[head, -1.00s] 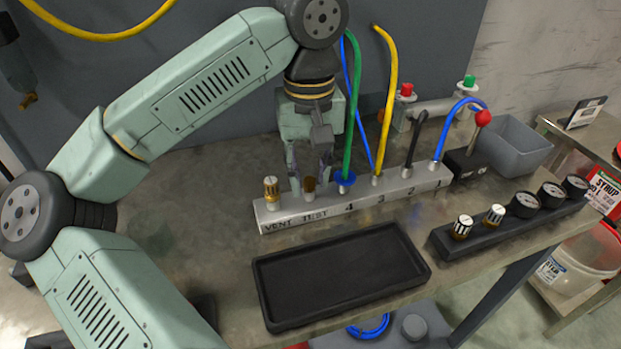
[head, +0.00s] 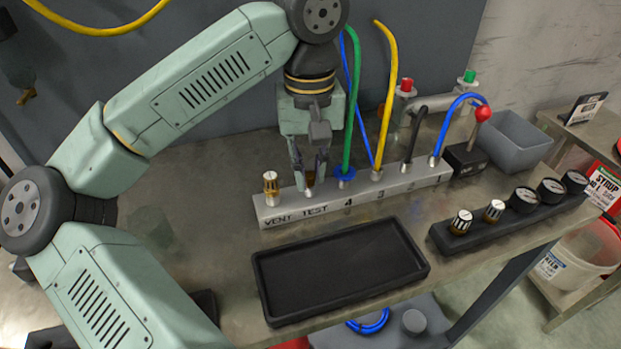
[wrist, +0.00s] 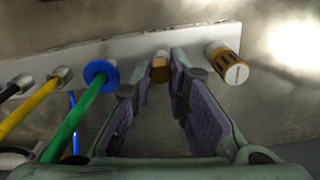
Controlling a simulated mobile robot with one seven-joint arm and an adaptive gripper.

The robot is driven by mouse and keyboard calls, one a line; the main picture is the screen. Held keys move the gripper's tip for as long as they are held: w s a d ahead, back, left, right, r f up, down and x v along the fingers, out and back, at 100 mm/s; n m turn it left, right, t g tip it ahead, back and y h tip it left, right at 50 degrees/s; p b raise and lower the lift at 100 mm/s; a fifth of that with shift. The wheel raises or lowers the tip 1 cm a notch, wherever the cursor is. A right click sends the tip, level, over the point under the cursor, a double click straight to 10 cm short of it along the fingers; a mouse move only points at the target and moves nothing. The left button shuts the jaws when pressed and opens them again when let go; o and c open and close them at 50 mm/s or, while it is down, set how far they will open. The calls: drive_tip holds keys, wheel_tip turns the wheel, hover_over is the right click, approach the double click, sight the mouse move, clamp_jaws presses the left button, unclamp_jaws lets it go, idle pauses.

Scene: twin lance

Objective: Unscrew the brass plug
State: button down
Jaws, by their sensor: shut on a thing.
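The brass plug (wrist: 160,68) sits upright in the port labelled TEST on the grey manifold block (head: 400,185). In the head view the plug (head: 310,179) is partly hidden by the fingers. My gripper (head: 309,181) points down over that port, with one finger on each side of the plug, and is shut on it. In the wrist view my gripper (wrist: 161,70) has the plug between its fingertips. A brass fitting with a pale ribbed top (head: 270,187) stands in the VENT port beside my gripper.
The green hose (head: 352,110) with a blue collar rises close to my gripper's right. Yellow (head: 388,90), black (head: 415,135) and blue (head: 455,105) hoses stand farther right. An empty black tray (head: 340,270) lies in front. A gauge strip (head: 480,232) is at the right.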

drive_tip(key=shift+a, duration=0.1)
drive_tip(key=n+b, duration=0.1)
drive_tip(key=n, duration=0.2)
drive_tip(key=shift+f, duration=0.1)
drive_tip(key=n, duration=0.3)
drive_tip(key=shift+b, duration=0.4)
drive_tip(key=n+b, duration=0.1)
drive_tip(key=n, duration=0.6)
drive_tip(key=shift+a, duration=0.1)
drive_tip(key=n+b, duration=0.1)
drive_tip(key=n, duration=0.6)
drive_tip(key=shift+b, duration=0.3)
drive_tip(key=n, duration=0.5)
drive_tip(key=shift+r+b, duration=0.2)
drive_tip(key=shift+b, duration=0.15)
